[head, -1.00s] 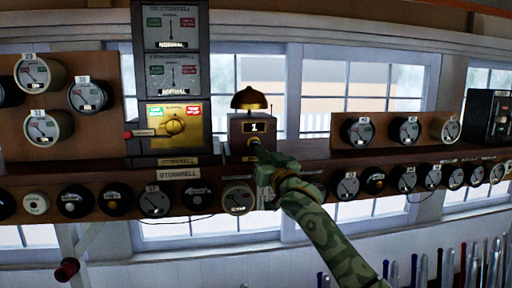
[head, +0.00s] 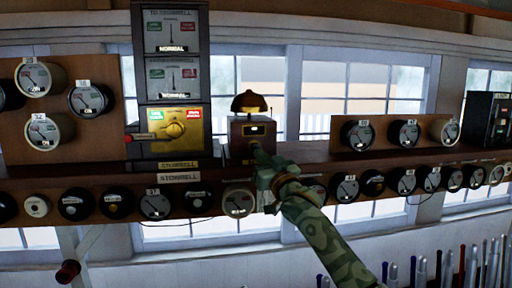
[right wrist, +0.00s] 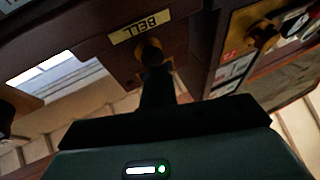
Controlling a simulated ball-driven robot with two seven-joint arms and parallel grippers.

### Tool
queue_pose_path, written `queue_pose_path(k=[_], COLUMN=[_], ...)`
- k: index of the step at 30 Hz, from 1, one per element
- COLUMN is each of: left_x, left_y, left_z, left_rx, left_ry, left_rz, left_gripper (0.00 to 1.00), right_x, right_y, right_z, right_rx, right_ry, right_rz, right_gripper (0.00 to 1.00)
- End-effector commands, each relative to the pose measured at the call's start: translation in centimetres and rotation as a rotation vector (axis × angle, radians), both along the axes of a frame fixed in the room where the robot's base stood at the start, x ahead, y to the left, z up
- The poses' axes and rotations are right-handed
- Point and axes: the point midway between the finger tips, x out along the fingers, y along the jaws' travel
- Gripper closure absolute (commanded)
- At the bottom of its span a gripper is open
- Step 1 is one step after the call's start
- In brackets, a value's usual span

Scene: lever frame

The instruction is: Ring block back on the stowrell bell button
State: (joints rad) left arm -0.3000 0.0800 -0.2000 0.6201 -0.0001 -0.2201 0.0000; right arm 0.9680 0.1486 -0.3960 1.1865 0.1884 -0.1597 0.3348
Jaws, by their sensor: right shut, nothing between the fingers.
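The Stowrell bell is a brown wooden box (head: 239,136) with a brass dome (head: 249,102) and a small lit window (head: 254,130), too blurred to read. It stands on the shelf beside the Stowrell block instrument (head: 172,75). My right gripper (head: 257,149) is shut and empty at the front of the bell box, hiding its lower front. In the right wrist view, the round brass button (right wrist: 149,48) sits by a BELL label (right wrist: 140,28). The shut fingertips overlap the button's edge; I cannot tell whether they touch it. My left gripper is out of view.
A wooden shelf (head: 300,158) runs across, with several round dials and black plungers along its front. Dial panels stand at the left (head: 100,125) and right (head: 370,145). Several lever tops (head: 445,262) rise at the lower right.

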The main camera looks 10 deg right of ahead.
Motion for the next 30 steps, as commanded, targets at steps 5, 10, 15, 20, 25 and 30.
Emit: queue_pose_path(k=[5,10,15,20,25,30], left_x=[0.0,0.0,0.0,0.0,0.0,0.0], left_y=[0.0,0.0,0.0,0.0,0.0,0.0], left_z=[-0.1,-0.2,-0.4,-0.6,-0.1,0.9], left_rx=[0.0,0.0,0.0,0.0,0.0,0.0], left_ry=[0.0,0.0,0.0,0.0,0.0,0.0], left_rz=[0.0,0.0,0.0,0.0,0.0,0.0], left_gripper=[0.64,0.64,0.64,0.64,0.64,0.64], right_x=[0.0,0.2,0.9,1.5,1.3,0.3], right_y=[0.0,0.0,0.0,0.0,0.1,0.1], right_z=[-0.1,-0.1,-0.2,-0.2,0.0,0.1], right_rx=[0.0,0.0,0.001,0.002,0.002,0.001], right_ry=[0.001,0.0,0.001,0.002,0.003,0.001], right_rz=[-0.001,0.0,0.0,0.001,0.002,0.002], right_gripper=[1.0,1.0,1.0,1.0,1.0,1.0])
